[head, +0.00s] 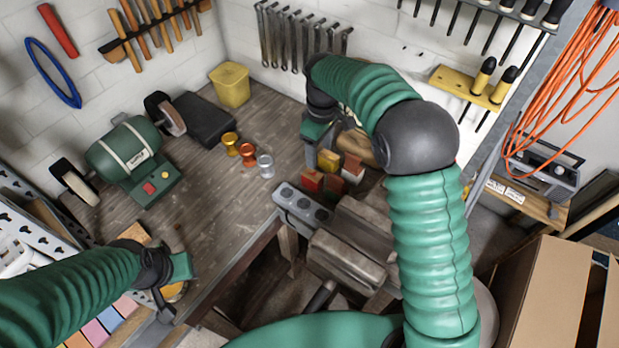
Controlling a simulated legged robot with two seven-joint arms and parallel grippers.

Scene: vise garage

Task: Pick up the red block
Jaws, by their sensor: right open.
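Several small red and yellow blocks stand in a cluster on the workbench, just behind the vise. A red block (312,181) is at the left of the cluster. Another red block (333,187) is beside it, and a yellow block (328,159) is behind them. My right gripper (318,146) is open, pointing down at the back left of the cluster, close to the blocks; whether it touches any is unclear. My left gripper (168,292) is low at the bench's front left, far from the blocks; its fingers are partly hidden.
The grey vise (346,258) is at the bench's front edge. A green bench grinder (131,158), a yellow container (231,84) and small orange and silver spools (247,154) stand to the left. A cardboard box (545,290) is at the right. The bench middle is clear.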

